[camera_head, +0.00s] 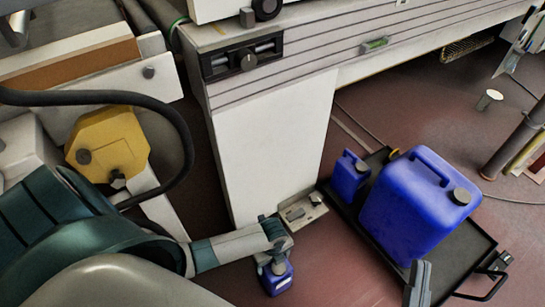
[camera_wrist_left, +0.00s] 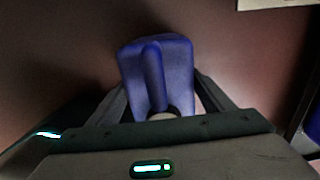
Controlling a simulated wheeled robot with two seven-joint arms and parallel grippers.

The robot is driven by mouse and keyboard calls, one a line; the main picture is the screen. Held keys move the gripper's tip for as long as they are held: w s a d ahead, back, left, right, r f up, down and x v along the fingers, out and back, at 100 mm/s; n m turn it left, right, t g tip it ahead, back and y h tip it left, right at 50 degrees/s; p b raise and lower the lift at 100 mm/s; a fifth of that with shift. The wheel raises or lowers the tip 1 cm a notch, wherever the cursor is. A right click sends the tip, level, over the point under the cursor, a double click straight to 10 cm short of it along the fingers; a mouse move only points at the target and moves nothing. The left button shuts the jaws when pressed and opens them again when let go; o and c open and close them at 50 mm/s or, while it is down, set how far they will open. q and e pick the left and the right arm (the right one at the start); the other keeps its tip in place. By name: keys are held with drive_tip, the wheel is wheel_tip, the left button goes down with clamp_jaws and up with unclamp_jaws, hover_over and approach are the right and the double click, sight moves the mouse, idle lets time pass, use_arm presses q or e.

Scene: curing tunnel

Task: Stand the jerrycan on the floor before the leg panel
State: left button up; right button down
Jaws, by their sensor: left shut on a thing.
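A small blue jerrycan (camera_head: 278,282) is in front of the foot of the white leg panel (camera_head: 268,150). My left gripper (camera_head: 274,246) is shut on it from above. In the left wrist view the jerrycan (camera_wrist_left: 156,75) sits between the two fingers (camera_wrist_left: 160,106), with reddish floor behind it. It looks upright and low, near the floor. I cannot tell whether its base touches the floor. My right gripper (camera_head: 418,284) shows only in part at the bottom edge, in front of the black tray; its opening cannot be made out.
A black tray (camera_head: 466,254) on the right holds a large blue jerrycan (camera_head: 408,212) and a smaller one (camera_head: 349,177). A metal plate (camera_head: 300,211) lies at the panel's foot. A white cup (camera_head: 489,99) and a dark post (camera_head: 514,145) are farther right. Cables cross the floor.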

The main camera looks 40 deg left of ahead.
drive_tip(key=shift+r, duration=0.1)
idle(0.3)
use_arm(q)
drive_tip(key=o, duration=2.1)
drive_tip(key=shift+f, duration=0.15)
use_arm(e)
drive_tip(key=shift+s, duration=0.1)
use_arm(q)
drive_tip(key=shift+r, duration=0.35)
wheel_tip(320, 180, up, 5)
drive_tip(key=shift+f+p, duration=0.2)
drive_tip(key=shift+p, duration=0.75)
wheel_tip(320, 180, up, 6)
drive_tip(key=shift+f+p, duration=0.2)
drive_tip(key=shift+p, duration=0.75)
drive_tip(key=shift+r, duration=0.7)
use_arm(e)
wheel_tip(320, 180, down, 14)
drive_tip(key=w+d+g+h, duration=0.2)
drive_tip(key=g+h, duration=0.1)
drive_tip(key=g, duration=0.5)
drive_tip(key=shift+d+g, duration=0.15)
drive_tip(key=shift+g, duration=0.15)
